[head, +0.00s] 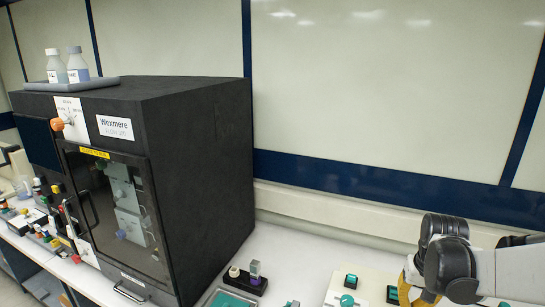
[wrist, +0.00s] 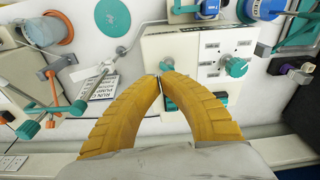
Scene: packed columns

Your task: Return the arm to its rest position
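My arm shows at the lower right of the head view, with dark joints and a pale link. Part of my gripper's yellow fingers (head: 408,288) shows beside it, low over the bench. In the wrist view my gripper (wrist: 160,76) has two curved yellow fingers with their tips drawn together. I see nothing held between them. The tips point at a white panel box (wrist: 195,60) with teal knobs. I cannot tell whether they touch it.
A large black cabinet (head: 205,150) with a glass door stands left on the white bench (head: 285,250). Two bottles (head: 67,68) stand in a tray on top. A teal-handled lever (wrist: 77,108) and an orange-handled fitting (wrist: 50,74) lie left of my fingers. A pale wall (head: 390,90) stands behind.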

